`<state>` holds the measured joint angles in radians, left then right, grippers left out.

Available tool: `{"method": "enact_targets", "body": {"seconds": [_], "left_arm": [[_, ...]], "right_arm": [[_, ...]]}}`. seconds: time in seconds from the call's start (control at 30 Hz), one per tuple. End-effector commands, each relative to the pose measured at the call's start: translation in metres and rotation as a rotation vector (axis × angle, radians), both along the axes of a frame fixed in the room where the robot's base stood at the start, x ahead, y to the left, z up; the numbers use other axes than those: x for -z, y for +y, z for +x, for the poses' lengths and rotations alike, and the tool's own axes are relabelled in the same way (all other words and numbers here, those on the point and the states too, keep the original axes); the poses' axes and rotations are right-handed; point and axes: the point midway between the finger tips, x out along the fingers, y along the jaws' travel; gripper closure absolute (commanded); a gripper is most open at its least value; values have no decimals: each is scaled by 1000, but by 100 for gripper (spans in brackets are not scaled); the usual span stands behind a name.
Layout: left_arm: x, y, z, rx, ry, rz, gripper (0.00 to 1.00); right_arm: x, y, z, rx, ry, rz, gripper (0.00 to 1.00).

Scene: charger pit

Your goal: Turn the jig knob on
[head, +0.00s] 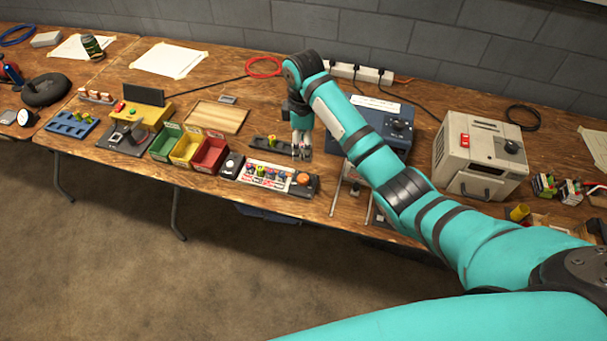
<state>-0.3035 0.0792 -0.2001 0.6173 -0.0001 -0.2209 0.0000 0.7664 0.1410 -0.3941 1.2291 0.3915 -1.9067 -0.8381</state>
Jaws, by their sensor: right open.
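I cannot tell for sure which knob is the jig knob. A blue box (349,146) with a dark round knob (398,125) on its top stands behind my right forearm, which hides part of it. A beige box (467,165) farther right also has a black knob (512,146). The knob settings are too small to read. My right gripper (301,153) is open and points down beside a black strip (265,143) with small upright pieces, left of the blue box. It appears empty. My left gripper is out of view.
In front lies a panel (250,174) with coloured parts and an orange button (303,178). Green (160,147), yellow (182,155) and red (206,160) bins stand to the left. A power strip (360,73) runs along the wall. Bare wood shows at the back left.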

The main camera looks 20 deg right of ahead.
Motion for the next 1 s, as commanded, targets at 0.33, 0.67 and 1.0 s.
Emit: {"method": "enact_targets", "body": {"seconds": [0.33, 0.67, 1.0], "left_arm": [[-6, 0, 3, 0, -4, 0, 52], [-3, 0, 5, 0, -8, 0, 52], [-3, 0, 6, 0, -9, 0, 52]], "right_arm": [[78, 0, -1, 2, 4, -2, 45], [130, 0, 0, 2, -1, 0, 45], [139, 0, 0, 1, -3, 0, 45]]}}
